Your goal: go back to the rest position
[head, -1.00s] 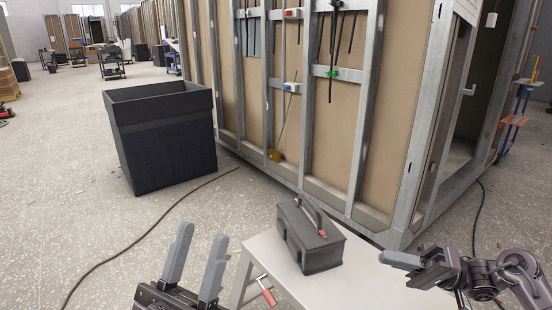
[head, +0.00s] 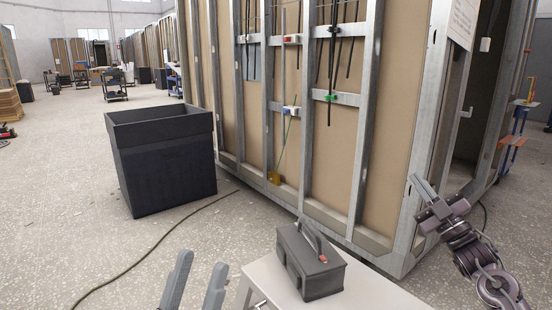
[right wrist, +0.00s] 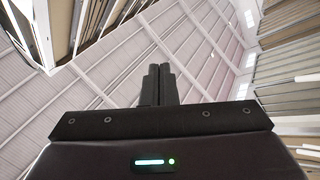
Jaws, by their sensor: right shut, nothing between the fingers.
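My left gripper (head: 202,262) is at the bottom edge of the head view. Its two grey fingers stand apart with nothing between them, and its base is cut off by the frame. My right gripper (head: 418,182) is raised at the right, in front of the frame's corner post, with its fingers up and left. In the right wrist view its dark fingers (right wrist: 155,86) are together and empty, against the ceiling. A black toolbox (head: 311,262) with a handle stands on a pale bench (head: 372,292), apart from both grippers.
A large black bin (head: 165,165) stands on the floor at the left. The metal-framed pod wall (head: 345,150) rises behind the bench and runs close to my right arm. A dark cable (head: 150,250) lies across the floor.

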